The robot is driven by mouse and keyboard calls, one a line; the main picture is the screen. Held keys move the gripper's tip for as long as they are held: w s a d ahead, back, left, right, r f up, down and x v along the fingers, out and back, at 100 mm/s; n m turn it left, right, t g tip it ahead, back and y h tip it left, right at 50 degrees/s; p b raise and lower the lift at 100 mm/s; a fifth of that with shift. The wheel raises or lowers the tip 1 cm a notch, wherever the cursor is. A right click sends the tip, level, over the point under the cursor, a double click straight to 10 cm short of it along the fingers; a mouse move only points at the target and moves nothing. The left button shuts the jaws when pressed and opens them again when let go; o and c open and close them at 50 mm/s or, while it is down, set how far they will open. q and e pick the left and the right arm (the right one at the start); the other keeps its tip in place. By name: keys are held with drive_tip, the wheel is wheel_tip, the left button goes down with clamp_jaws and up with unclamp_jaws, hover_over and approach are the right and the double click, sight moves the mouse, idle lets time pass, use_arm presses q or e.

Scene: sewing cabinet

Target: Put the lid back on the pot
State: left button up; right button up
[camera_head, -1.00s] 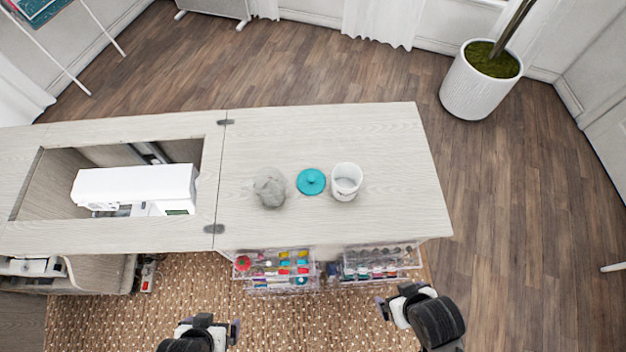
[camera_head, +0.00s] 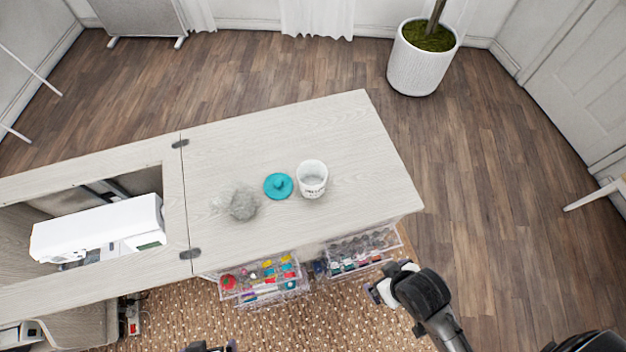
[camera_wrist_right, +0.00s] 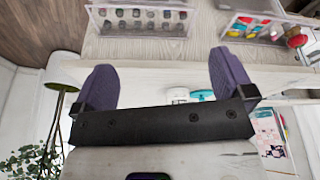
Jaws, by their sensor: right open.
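The teal round lid (camera_head: 278,186) with a small knob lies flat on the light wood cabinet top (camera_head: 345,130). The white pot (camera_head: 312,179) stands upright and open just to its right, with dark lettering on its side. My right gripper (camera_head: 376,292) is in front of the cabinet, below its front edge and away from lid and pot. In the right wrist view my right gripper (camera_wrist_right: 165,85) is open with nothing between its purple fingers. My left gripper (camera_head: 210,347) shows only at the bottom edge of the head view; its jaw state is unclear.
A grey fuzzy lump (camera_head: 242,204) sits left of the lid. The sewing machine (camera_head: 100,230) is in the cabinet's opening at left. Clear drawers of thread (camera_head: 262,280) and bobbins (camera_head: 362,249) stick out below the front edge. The cabinet top's right part is clear.

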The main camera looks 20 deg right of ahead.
drive_tip(key=c, duration=0.8)
